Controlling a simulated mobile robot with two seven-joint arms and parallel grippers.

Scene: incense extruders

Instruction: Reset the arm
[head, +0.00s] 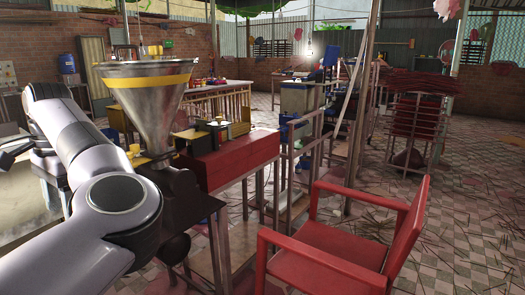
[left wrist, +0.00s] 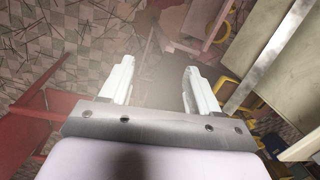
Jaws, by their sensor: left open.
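My left arm (head: 110,205) comes in from the lower left and bends back toward the left edge in the head view. In the left wrist view my left gripper (left wrist: 158,78) shows two pale fingers spread apart with nothing between them. The fingers point over blurred floor and furniture, touching nothing that I can see. My right gripper is not in view.
A metal funnel (head: 150,95) with a yellow band stands on the extruder, close beside my left arm. A red box-like machine part (head: 232,157) extends right of it. A red chair (head: 340,245) stands front right. Incense sticks litter the tiled floor (head: 470,225).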

